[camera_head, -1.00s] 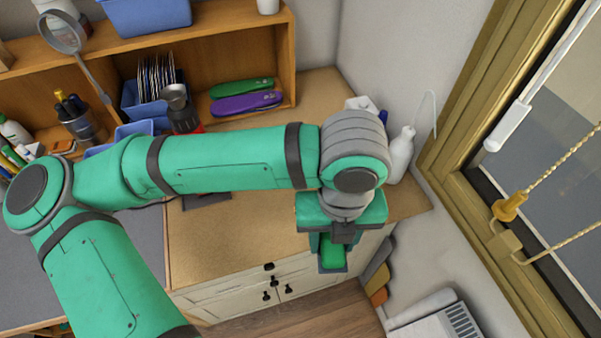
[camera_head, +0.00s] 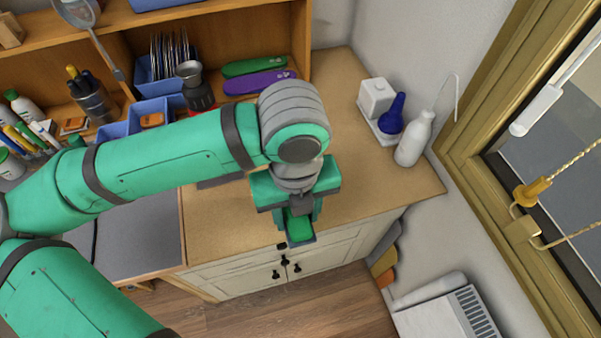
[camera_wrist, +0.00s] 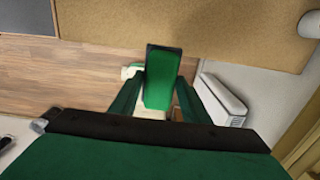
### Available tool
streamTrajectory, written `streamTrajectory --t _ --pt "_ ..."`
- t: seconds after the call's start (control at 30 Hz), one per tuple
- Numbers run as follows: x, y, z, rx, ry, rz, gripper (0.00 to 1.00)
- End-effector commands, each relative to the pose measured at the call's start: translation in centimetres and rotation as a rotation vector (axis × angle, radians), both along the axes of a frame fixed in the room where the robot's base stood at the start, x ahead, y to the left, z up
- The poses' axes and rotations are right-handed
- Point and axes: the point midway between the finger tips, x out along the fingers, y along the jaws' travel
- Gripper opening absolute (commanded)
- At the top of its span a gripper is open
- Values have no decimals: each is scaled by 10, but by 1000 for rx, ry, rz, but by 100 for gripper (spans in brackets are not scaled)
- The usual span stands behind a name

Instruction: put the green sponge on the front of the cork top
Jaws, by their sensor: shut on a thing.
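The green sponge (camera_head: 300,228), with a dark edge, is held in my gripper (camera_head: 298,220) in the head view. In the wrist view the sponge (camera_wrist: 160,82) stands out between the two fingers of my gripper (camera_wrist: 158,95), which are shut on it. The cork top (camera_head: 385,190) covers the cabinet; in the head view the gripper and sponge show over its front edge. The cork top (camera_wrist: 220,25) fills the upper part of the wrist view, and the sponge's far end overlaps its edge there. How high the sponge is above the cork I cannot tell.
A white bottle (camera_head: 413,140), a blue bulb (camera_head: 392,115) and a white box (camera_head: 376,97) stand at the cork top's right back. A green case (camera_head: 253,66) and a purple case (camera_head: 258,82) lie in the shelf. The cork's right front is clear.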

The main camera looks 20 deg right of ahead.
Motion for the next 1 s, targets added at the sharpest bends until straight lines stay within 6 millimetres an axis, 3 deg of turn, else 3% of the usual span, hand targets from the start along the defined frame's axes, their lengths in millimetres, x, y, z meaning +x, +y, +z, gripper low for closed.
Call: streamTrajectory --t 0.5,0.7,1.0 --pt "92 -25 -49 -2 4 -2 21" --pt "115 -31 -79 0 3 -3 21" --pt "129 -33 -95 0 2 -1 21"
